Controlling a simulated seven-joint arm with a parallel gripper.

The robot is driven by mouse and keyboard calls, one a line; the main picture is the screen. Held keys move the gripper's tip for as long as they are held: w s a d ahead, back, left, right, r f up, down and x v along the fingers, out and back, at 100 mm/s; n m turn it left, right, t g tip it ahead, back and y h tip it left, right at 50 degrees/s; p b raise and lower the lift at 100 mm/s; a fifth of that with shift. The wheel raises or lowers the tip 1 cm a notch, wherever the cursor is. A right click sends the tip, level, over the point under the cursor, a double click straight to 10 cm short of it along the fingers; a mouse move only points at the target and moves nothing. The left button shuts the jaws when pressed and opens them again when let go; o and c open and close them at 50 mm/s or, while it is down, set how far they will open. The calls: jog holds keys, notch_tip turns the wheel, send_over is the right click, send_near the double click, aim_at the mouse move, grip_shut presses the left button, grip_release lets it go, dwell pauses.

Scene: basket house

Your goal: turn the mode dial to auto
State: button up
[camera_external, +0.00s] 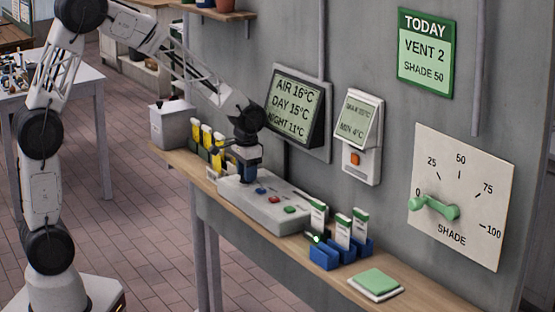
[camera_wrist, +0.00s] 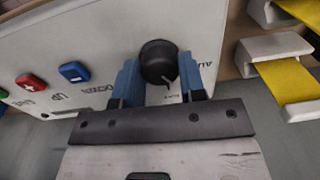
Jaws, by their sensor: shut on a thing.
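The mode dial (camera_wrist: 158,55) is a round black knob on the white control box (camera_wrist: 100,35). In the wrist view, a small pale mark shows at its lower edge. A partly cut-off label starting "AU" is printed to its right. My gripper (camera_wrist: 159,70) has its blue fingers on either side of the dial and is shut on it. In the external view, my gripper (camera_external: 246,172) points down onto the left end of the control box (camera_external: 246,196), and it hides the dial there.
Blue (camera_wrist: 74,71) and red (camera_wrist: 31,82) buttons lie along the box. Yellow-labelled holders (camera_external: 206,142) stand close behind the gripper. Blue card holders (camera_external: 325,256) and a green pad (camera_external: 378,282) are farther right. The wall display (camera_external: 297,108) hangs near my wrist.

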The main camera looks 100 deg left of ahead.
jog(key=n, duration=0.5)
jog(key=shift+n, duration=0.4)
jog(key=o, duration=0.9)
jog(key=shift+r, duration=0.15)
jog(key=shift+w+r, duration=0.1)
jog(key=shift+r, duration=3.65)
